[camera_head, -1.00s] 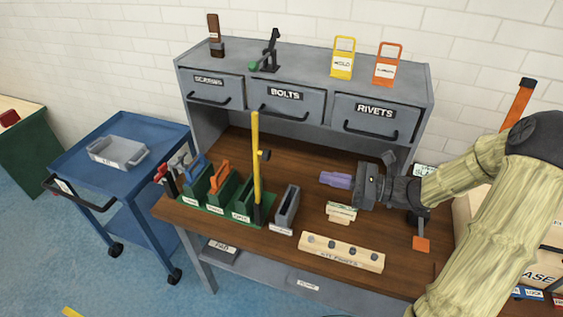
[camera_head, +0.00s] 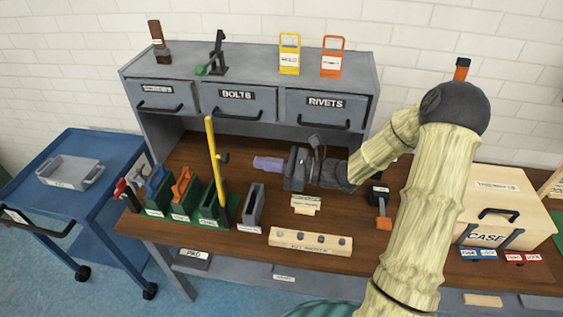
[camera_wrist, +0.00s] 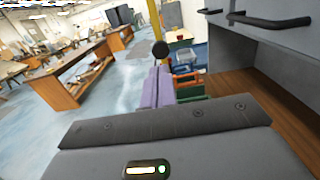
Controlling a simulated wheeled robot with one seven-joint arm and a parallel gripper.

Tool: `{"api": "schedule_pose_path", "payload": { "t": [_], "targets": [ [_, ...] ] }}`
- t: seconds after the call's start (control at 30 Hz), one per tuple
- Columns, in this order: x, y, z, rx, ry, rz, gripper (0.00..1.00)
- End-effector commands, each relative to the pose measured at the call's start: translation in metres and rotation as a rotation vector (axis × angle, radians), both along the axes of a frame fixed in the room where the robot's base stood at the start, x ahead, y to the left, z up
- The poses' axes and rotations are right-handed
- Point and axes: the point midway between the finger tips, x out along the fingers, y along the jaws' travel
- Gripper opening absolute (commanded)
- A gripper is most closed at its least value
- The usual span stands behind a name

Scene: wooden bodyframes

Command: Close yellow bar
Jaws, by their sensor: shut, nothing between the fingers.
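The yellow bar (camera_head: 211,150) stands upright and slightly tilted at the right end of the green tool rack, with a dark knob on its right side. In the wrist view the yellow bar (camera_wrist: 155,18) rises straight ahead behind the round black knob (camera_wrist: 161,49). My gripper (camera_head: 256,163) has purple fingers, shut and empty, pointing left toward the bar. It is above the wooden bench, to the right of the bar with a gap between in the head view. In the wrist view my gripper's fingers (camera_wrist: 157,85) line up just below the knob.
A grey cabinet (camera_head: 240,98) with labelled drawers stands behind the bench. The green rack (camera_head: 190,212) holds several tools. A grey holder (camera_head: 252,207) and a wooden block (camera_head: 310,242) are in front of my gripper. A case (camera_head: 500,215) is at right, a blue cart (camera_head: 95,150) at left.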

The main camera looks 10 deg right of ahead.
Motion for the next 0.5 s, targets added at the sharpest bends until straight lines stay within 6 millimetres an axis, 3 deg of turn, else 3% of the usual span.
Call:
{"api": "schedule_pose_path", "payload": {
  "t": [0.3, 0.5],
  "targets": [
    [0.018, 0.051, 0.004, 0.002, 0.001, 0.003, 0.00],
    [0.022, 0.062, 0.003, 0.000, 0.001, 0.000, 0.00]
  ]
}}
